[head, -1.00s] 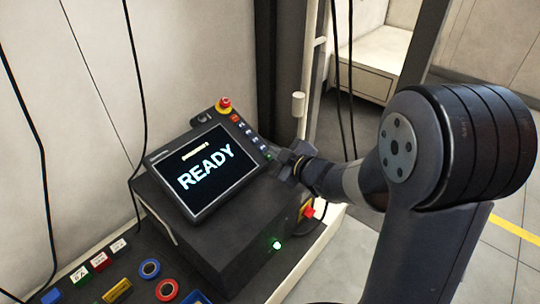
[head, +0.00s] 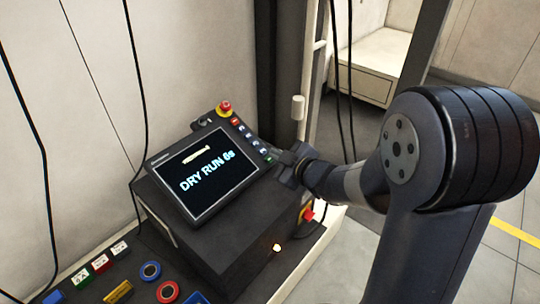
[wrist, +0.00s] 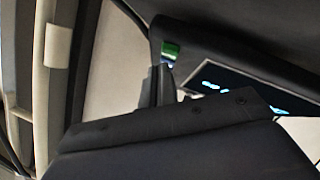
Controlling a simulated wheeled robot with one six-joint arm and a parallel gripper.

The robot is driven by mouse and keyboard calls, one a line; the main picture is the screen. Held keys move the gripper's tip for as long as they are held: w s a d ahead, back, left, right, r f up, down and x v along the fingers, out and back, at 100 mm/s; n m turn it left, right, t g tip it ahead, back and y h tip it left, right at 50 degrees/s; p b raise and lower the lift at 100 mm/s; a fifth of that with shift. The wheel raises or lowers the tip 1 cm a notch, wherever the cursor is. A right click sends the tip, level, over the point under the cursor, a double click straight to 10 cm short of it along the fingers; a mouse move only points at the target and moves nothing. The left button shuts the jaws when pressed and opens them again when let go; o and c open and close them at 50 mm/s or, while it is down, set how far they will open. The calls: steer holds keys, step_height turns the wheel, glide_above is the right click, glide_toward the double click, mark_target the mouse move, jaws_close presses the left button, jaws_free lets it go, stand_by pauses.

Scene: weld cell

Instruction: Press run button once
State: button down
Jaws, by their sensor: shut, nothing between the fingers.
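A tilted control panel stands on a dark box; its screen (head: 207,172) reads "DRY RUN" with a seconds figure that looks like 6. A column of buttons runs down the panel's right side, with a green button (head: 268,159) at its lower end. The green button also shows in the wrist view (wrist: 171,50); its label is not readable, so I cannot confirm it is the run button. My gripper (head: 282,161) is shut and empty, close beside the green button. In the wrist view its fingertips (wrist: 161,82) are just below that button; contact is not clear.
A red emergency stop (head: 224,108) tops the panel. A red and yellow switch (head: 307,213) is on the box's side. Loose coloured parts lie at lower left. Cables hang at left and behind my arm.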

steer(key=shift+d+r, duration=0.1)
steer(key=shift+r, duration=0.15)
steer(key=r+p, duration=0.1)
steer(key=s+d+r+p, duration=0.1)
steer(key=r+p, duration=0.2)
steer(key=shift+s+d+r, duration=0.15)
steer(key=shift+s+d, duration=0.1)
steer(key=shift+d, duration=0.15)
stand_by(0.8)
